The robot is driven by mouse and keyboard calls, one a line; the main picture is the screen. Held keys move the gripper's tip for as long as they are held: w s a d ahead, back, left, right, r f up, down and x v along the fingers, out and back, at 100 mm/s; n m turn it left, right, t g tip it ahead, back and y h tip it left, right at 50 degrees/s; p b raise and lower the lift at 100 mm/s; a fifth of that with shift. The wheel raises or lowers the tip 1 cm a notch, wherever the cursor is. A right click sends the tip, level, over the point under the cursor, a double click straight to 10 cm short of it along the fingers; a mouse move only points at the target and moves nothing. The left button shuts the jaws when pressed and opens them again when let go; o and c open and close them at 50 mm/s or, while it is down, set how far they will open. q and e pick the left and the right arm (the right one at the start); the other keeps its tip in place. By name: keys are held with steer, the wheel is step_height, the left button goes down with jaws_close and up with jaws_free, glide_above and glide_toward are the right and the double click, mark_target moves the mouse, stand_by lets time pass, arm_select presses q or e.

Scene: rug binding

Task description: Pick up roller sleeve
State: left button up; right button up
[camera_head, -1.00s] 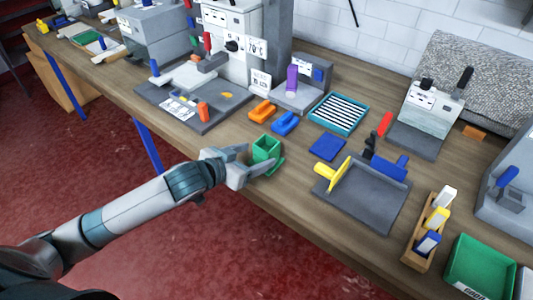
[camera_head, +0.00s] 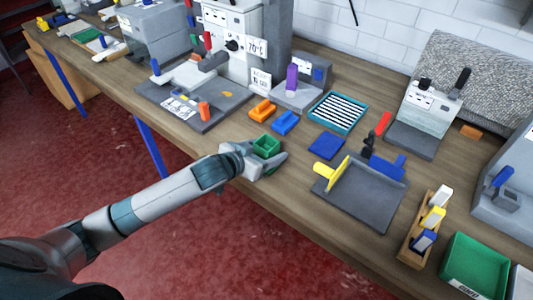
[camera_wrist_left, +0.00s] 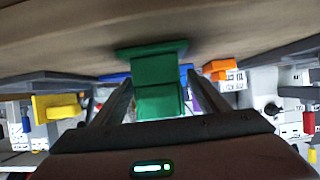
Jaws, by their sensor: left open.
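A green square-topped piece on a flat green foot (camera_head: 266,146) stands near the table's front edge. I cannot tell for sure whether it is the roller sleeve. My left gripper (camera_head: 268,160) is open at it, with fingers on either side. In the left wrist view, which is upside down, the green piece (camera_wrist_left: 158,85) is between the two fingers (camera_wrist_left: 155,100); contact is not clear. A yellow roller-like piece (camera_head: 333,174) lies on the left edge of a grey tray (camera_head: 362,203). My right gripper is not in view.
Orange (camera_head: 262,110) and blue (camera_head: 285,123) blocks stand behind the green piece. A flat blue pad (camera_head: 327,146) lies to its right. A wooden rack (camera_head: 411,249) and a green bin (camera_head: 477,270) stand further right. Bare table lies between the green piece and the grey tray.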

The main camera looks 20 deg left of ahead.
arm_select(q)
steer(key=shift+p+x, duration=0.4)
steer(key=shift+x, duration=1.3)
steer(key=shift+r, duration=0.1)
steer(key=c, duration=1.3)
